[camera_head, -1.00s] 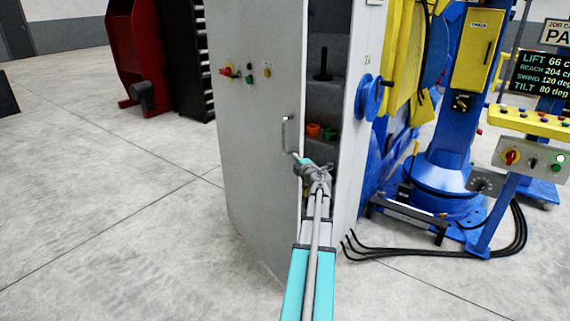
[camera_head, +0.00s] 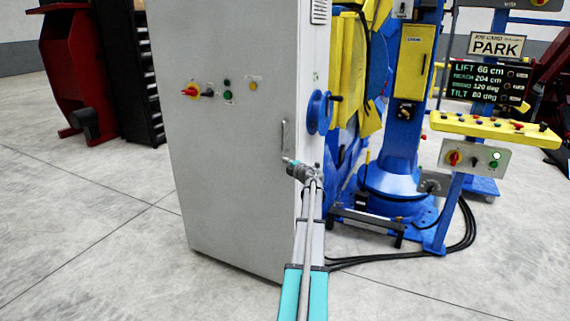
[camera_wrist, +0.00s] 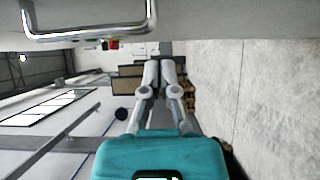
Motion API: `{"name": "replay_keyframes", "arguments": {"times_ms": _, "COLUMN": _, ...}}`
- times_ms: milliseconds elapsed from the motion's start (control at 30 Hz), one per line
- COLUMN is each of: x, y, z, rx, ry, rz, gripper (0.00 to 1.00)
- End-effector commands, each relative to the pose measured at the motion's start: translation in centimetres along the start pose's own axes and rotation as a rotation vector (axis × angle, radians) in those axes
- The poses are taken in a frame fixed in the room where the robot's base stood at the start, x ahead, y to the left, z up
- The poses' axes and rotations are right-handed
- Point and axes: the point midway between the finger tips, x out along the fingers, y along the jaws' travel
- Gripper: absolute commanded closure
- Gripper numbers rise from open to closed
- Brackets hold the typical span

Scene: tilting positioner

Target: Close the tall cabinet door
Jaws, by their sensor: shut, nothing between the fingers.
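The tall grey cabinet stands left of centre in the head view. Its door (camera_head: 228,150) faces me and lies flush or nearly flush with the cabinet body; no interior shows, and I cannot tell whether it is latched. The upright bar handle (camera_head: 284,135) is at the door's right edge. My gripper (camera_head: 290,162) is just below the handle, close to the door face; contact is unclear. In the wrist view my gripper (camera_wrist: 161,64) has its fingers together and empty. The door surface and the handle (camera_wrist: 88,34) run along the top there.
The blue and yellow positioner (camera_head: 400,150) and a control pedestal (camera_head: 448,205) stand to the right, with black cables (camera_head: 400,255) on the floor.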

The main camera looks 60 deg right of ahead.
Motion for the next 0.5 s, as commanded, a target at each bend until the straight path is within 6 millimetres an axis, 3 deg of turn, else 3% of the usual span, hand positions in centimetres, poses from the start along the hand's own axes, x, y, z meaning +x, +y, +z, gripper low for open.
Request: {"name": "replay_keyframes", "arguments": {"times_ms": 500, "x": -0.1, "y": 0.0, "z": -1.8, "rx": 0.000, "ry": 0.010, "rz": 0.000, "gripper": 1.00}}
